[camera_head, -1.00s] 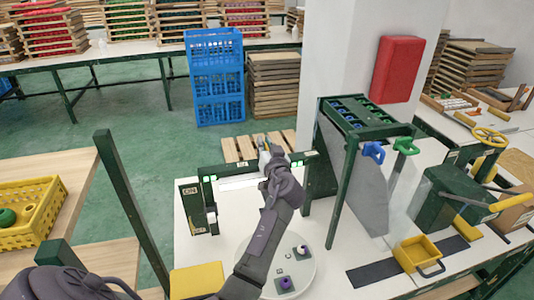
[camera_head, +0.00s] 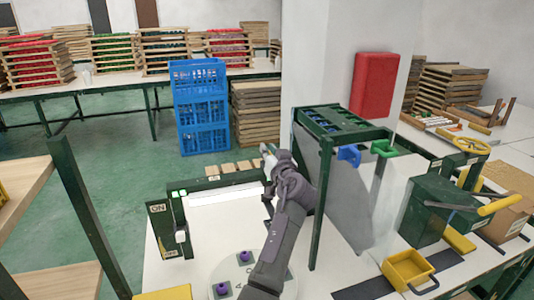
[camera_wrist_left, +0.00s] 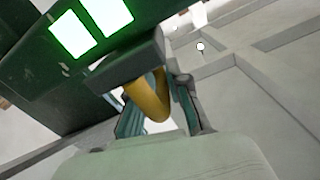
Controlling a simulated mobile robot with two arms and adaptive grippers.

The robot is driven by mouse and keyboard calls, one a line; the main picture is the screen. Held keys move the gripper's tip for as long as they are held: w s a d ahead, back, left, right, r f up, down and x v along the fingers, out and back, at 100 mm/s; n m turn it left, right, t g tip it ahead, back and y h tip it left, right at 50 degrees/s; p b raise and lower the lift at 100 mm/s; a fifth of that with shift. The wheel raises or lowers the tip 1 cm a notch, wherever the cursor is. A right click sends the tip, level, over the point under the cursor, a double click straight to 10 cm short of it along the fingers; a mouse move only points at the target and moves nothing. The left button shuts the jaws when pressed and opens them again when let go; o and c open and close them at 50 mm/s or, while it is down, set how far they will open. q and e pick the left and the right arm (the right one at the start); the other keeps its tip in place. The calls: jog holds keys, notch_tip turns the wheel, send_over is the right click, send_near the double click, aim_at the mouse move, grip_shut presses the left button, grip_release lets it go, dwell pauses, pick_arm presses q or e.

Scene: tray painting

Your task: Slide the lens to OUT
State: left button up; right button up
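A dark green rail frame (camera_head: 225,181) with lit green panels (camera_head: 178,193) at its left end stands on the white worktop. My left gripper (camera_head: 268,158) is at the rail's right part and hides that end. In the left wrist view, a yellow curved handle (camera_wrist_left: 152,98) under a dark block (camera_wrist_left: 130,62) lies between the fingers of my left gripper (camera_wrist_left: 160,115). The fingers are apart, with a gap visible on the handle's right side. Two lit green panels (camera_wrist_left: 90,25) are close by. The lens itself is not clearly visible. My right gripper is not in view.
A green post with an ON label (camera_head: 157,208) and a white switch (camera_head: 182,237) stands left. A round white plate (camera_head: 224,270) with small purple-knobbed pieces lies in front. A tall green rack (camera_head: 318,200) is close on the right.

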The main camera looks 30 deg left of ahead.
pick_arm(q)
jog(key=shift+o, duration=1.4)
jog(key=shift+w+d, duration=0.15)
jog(key=shift+w, duration=0.05)
jog(key=shift+f, duration=0.1)
jog(key=shift+s, duration=0.15)
jog(key=v, duration=0.7)
jog(key=shift+d, duration=0.1)
